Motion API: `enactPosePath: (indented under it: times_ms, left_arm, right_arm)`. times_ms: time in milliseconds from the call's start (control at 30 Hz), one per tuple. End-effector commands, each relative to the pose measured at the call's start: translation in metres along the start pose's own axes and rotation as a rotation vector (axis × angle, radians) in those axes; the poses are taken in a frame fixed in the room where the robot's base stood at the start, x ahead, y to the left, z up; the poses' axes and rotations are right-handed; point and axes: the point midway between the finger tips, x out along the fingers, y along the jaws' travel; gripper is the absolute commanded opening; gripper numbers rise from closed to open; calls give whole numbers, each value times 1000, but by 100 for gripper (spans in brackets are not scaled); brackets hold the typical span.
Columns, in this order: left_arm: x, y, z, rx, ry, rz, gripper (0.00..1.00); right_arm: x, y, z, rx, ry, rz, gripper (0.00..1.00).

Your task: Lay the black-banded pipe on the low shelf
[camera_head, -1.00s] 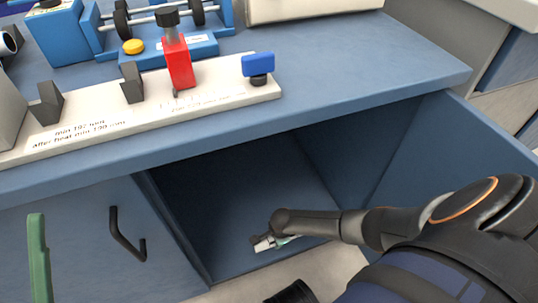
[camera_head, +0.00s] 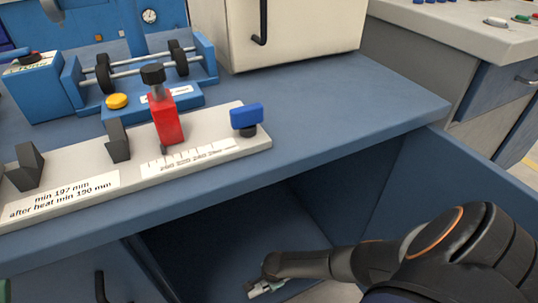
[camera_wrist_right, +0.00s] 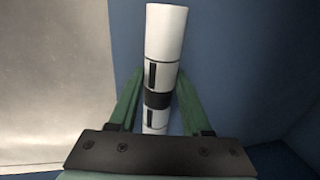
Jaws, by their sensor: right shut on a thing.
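The pipe (camera_wrist_right: 165,40) is white with a black band and black marks. In the right wrist view it stands between the green fingers of my right gripper (camera_wrist_right: 152,100), which is shut on it. In the head view the right gripper (camera_head: 264,288) is inside the open cabinet, with a small white part of the pipe showing. The low shelf (camera_head: 205,250) is the dark blue cabinet floor below the worktop. I cannot tell whether the pipe touches it. A green sliver of my left gripper (camera_head: 4,291) shows at the lower left edge; its jaw state is hidden.
The blue worktop (camera_head: 330,120) overhangs the cabinet. An open door (camera_head: 450,165) stands at the right, and a panel with a black handle (camera_head: 100,287) is at the left. A white gauge rail (camera_head: 215,148) with a red block (camera_head: 167,120) lies on top.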

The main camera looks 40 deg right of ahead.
Motion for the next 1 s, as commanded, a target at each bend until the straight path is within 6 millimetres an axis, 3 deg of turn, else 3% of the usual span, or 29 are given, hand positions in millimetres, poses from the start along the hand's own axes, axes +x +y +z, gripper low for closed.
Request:
enactPosePath:
  times_ms: [833, 867, 1000]
  left_arm:
    - [0, 0, 0, -2, 1, 0, 50]
    - [0, 0, 0, -2, 1, 1, 50]
    - [0, 0, 0, -2, 1, 0, 50]
  right_arm:
    - [12, 2, 1, -1, -1, 0, 0]
    - [12, 2, 1, -1, -2, -1, 52]
    - [12, 2, 1, -1, -1, 0, 68]
